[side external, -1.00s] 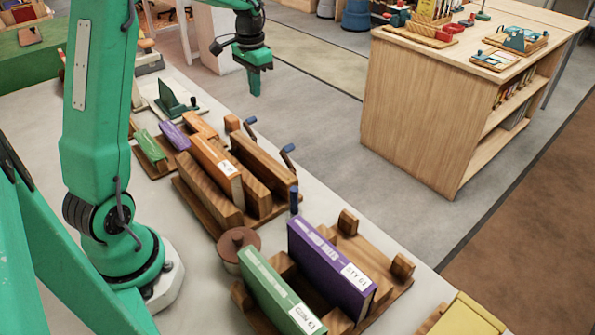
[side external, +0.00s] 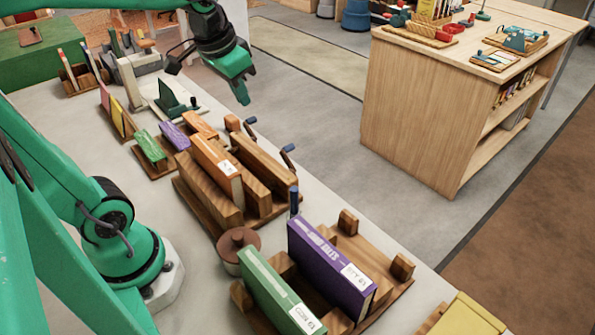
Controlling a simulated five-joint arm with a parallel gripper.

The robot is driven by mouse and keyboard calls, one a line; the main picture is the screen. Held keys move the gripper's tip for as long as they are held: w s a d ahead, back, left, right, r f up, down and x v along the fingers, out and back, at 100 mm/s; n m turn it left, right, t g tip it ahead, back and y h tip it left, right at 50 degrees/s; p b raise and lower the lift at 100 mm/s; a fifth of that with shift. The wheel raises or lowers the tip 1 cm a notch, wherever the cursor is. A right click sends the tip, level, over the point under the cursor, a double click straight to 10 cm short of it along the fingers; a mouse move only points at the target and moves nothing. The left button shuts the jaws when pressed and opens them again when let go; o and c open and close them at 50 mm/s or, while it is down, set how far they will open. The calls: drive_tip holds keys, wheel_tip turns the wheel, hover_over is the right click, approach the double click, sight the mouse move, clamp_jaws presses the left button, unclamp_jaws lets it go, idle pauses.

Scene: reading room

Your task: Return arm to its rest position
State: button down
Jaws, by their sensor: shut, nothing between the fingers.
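My gripper (side external: 243,88) is green and hangs from my dark wrist at the upper middle of the side external view. It is shut and empty, in the air beyond the table's far edge, with grey floor behind it. My green arm reaches in along the top left, and its lower part stands at the left. No book touches my gripper.
A wooden rack (side external: 393,308) at the front holds a purple book (side external: 325,262) and a green book (side external: 272,285). Behind it, a wooden rack (side external: 188,205) holds an orange book (side external: 215,165). A brown round pot (side external: 237,248) stands between. A wooden cabinet (side external: 410,115) stands across the floor.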

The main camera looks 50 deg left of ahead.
drive_tip(key=s+d+f+t, duration=0.1)
drive_tip(key=s+d, duration=0.3)
drive_tip(key=s, duration=0.4)
drive_tip(key=shift+s+d+f+t+h, duration=0.15)
drive_tip(key=shift+d+f+t+h, duration=0.15)
drive_tip(key=shift+d+f+t, duration=0.15)
